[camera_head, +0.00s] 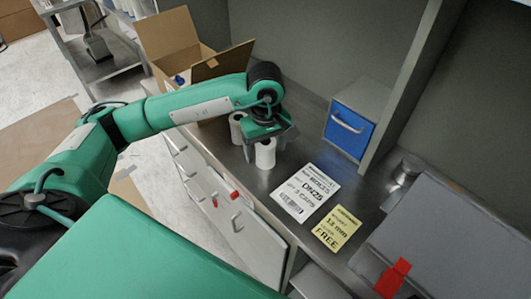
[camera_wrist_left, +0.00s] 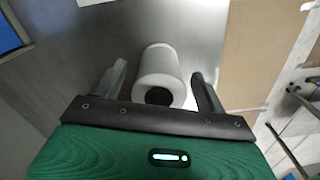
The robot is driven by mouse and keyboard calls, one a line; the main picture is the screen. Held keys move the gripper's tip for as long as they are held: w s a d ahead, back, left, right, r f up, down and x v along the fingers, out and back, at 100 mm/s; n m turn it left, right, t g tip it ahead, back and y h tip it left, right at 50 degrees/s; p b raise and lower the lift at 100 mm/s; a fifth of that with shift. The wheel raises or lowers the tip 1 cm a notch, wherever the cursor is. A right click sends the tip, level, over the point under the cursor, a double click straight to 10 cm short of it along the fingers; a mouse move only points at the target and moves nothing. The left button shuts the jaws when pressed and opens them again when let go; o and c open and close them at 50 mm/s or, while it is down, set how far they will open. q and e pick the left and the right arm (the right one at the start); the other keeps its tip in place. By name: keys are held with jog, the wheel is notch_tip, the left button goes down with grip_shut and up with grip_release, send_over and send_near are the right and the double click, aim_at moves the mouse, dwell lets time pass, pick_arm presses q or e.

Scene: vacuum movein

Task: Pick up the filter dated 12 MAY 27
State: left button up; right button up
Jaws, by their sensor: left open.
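Two white cylindrical filters stand on the grey metal worktop in the head view. One filter (camera_head: 265,154) is under my left gripper (camera_head: 268,136), and the other filter (camera_head: 237,128) stands just behind it to the left. In the left wrist view, my left gripper (camera_wrist_left: 158,72) is open, with its two fingers on either side of a white filter (camera_wrist_left: 160,65) with a dark hole in its end. I cannot tell whether the fingers touch it. No date is readable on either filter. My right gripper is not in view.
An open cardboard box (camera_head: 172,38) stands at the worktop's back left. A white printed card (camera_head: 305,192) and a yellow card (camera_head: 336,229) lie right of the filters. A blue-fronted drawer box (camera_head: 348,131) stands near the upright panel. Drawers (camera_head: 222,205) front the worktop.

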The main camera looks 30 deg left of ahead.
pick_arm(q)
jog(key=shift+f, duration=0.95)
jog(key=shift+r, duration=0.1)
jog(key=c, duration=1.1)
jog(key=shift+c, duration=0.2)
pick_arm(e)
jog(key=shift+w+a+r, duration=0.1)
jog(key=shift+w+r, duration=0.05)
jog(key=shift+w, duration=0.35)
pick_arm(q)
jog(key=shift+r, duration=0.1)
